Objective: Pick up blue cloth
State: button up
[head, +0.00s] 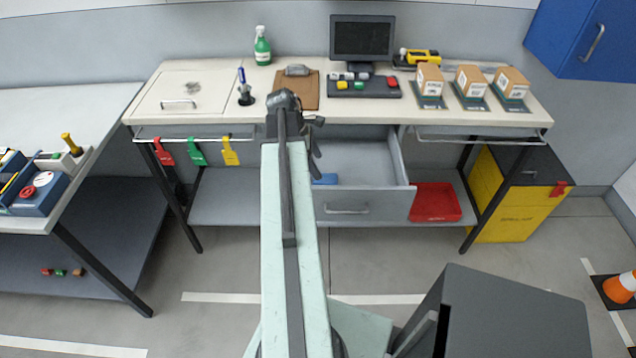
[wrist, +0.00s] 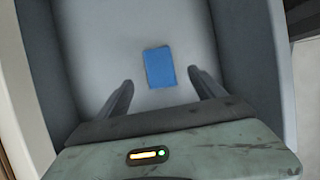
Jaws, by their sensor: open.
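The blue cloth (wrist: 160,67) lies flat on the floor of the open grey drawer (head: 358,165). In the head view a part of the cloth (head: 325,179) shows just right of my arm, and the rest is hidden behind it. In the wrist view my gripper (wrist: 160,83) is open and empty. Its two fingers are spread to the left and right of the cloth, and the cloth shows between and just beyond the fingertips, apart from them. In the head view my gripper (head: 316,150) is mostly hidden by my arm and hangs over the drawer.
The drawer's walls (wrist: 230,50) rise around the cloth. The workbench top (head: 350,108) above holds a clipboard (head: 297,88), a monitor (head: 362,38), a green spray bottle (head: 262,46) and several boxes. A red tray (head: 435,202) sits on the lower shelf, right of the drawer.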

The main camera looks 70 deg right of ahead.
aim_at(324, 178)
jog(key=shift+w+b+x, duration=0.15)
jog(key=shift+b+x, duration=0.6)
jog(key=shift+x, duration=0.05)
jog(key=shift+w+b+x, duration=0.1)
jog(key=shift+b+x, duration=0.6)
jog(key=shift+x, duration=0.1)
jog(key=b+x, duration=0.4)
jog(key=shift+f, duration=0.4)
jog(key=shift+r, duration=0.2)
jog(key=c, duration=1.4)
